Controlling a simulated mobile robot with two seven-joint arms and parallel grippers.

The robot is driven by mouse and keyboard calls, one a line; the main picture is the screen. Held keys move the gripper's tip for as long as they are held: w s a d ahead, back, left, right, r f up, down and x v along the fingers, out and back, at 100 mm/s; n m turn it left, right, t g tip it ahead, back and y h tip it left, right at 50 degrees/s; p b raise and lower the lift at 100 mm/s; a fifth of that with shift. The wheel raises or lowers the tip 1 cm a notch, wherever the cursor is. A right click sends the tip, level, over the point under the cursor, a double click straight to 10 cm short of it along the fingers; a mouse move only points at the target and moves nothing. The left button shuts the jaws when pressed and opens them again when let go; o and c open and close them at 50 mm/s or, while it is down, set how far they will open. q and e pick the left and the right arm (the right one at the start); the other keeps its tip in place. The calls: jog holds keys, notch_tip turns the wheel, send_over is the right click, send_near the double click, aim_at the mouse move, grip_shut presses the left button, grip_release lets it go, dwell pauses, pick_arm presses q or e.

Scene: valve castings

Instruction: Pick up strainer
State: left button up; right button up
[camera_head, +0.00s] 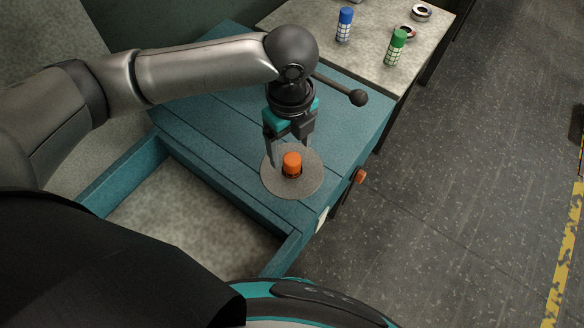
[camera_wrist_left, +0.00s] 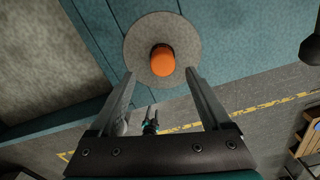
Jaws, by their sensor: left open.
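The strainer looks to be the small upright cylinder with an orange top (camera_head: 292,161) and a dark lower part. It stands on a round grey disc (camera_head: 313,184) on the teal cabinet top. In the left wrist view its orange top (camera_wrist_left: 163,62) shows over the grey disc (camera_wrist_left: 186,37). My left gripper (camera_head: 289,151) points down at it, open and empty. In the left wrist view the orange top is between and just ahead of the fingertips (camera_wrist_left: 160,73), with a gap on each side. A small two-pronged dark shape (camera_wrist_left: 150,122), seemingly my right gripper, shows below; its opening is unclear.
An open teal drawer or bin (camera_head: 128,180) lies left of the disc. A pale counter (camera_head: 310,18) behind holds a blue canister (camera_head: 345,24), a green canister (camera_head: 396,47) and rings (camera_head: 421,12). An orange knob (camera_head: 360,176) sticks out at the cabinet's right side. Floor lies right.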

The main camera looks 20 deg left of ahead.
aim_at(292, 159)
pick_arm(q)
notch_tip(292, 159, down, 5)
jog(key=shift+w+f+b, duration=0.15)
jog(key=shift+f+b, duration=0.05)
jog(key=shift+b, duration=0.25)
jog(key=shift+r, duration=0.1)
grip_shut()
dwell(0.4)
